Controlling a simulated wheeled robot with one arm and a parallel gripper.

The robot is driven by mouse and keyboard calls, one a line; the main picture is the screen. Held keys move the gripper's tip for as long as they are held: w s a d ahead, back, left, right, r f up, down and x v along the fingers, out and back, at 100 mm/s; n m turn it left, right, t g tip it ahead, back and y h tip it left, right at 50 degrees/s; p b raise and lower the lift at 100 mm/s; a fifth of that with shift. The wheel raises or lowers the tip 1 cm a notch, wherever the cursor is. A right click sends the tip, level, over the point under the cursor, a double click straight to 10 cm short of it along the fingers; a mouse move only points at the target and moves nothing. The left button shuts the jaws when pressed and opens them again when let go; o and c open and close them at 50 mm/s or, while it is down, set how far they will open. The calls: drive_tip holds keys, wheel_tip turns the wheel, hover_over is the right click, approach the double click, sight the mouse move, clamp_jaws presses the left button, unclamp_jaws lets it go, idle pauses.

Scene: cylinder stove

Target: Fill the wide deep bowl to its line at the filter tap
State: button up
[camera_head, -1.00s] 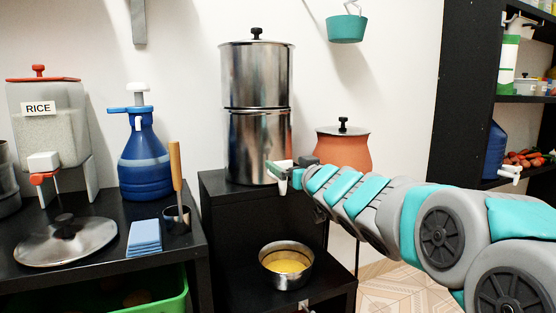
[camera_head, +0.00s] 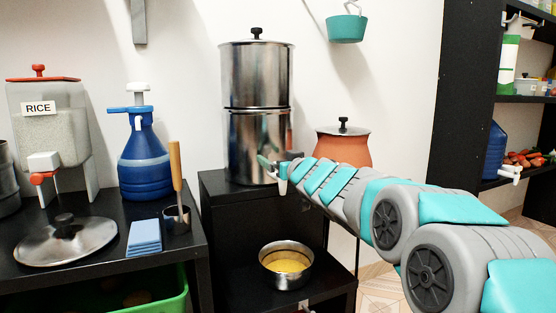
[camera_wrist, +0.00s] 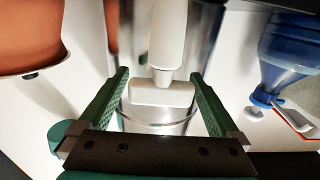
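The steel two-tier filter (camera_head: 257,80) stands on the black stand, and its lower tier shows behind my gripper. The white filter tap (camera_wrist: 162,92) shows in the wrist view between my two green fingers, with its pale spout (camera_wrist: 165,40) above it in that picture. My gripper (camera_wrist: 155,100) is open, with one finger on each side of the tap and a visible gap to both. In the head view my gripper (camera_head: 279,172) is at the front of the filter.
A terracotta pot (camera_head: 345,147) stands right of the filter, close behind my arm.

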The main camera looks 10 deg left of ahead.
drive_tip(key=c, duration=1.3)
drive_tip(key=shift+r, duration=0.1)
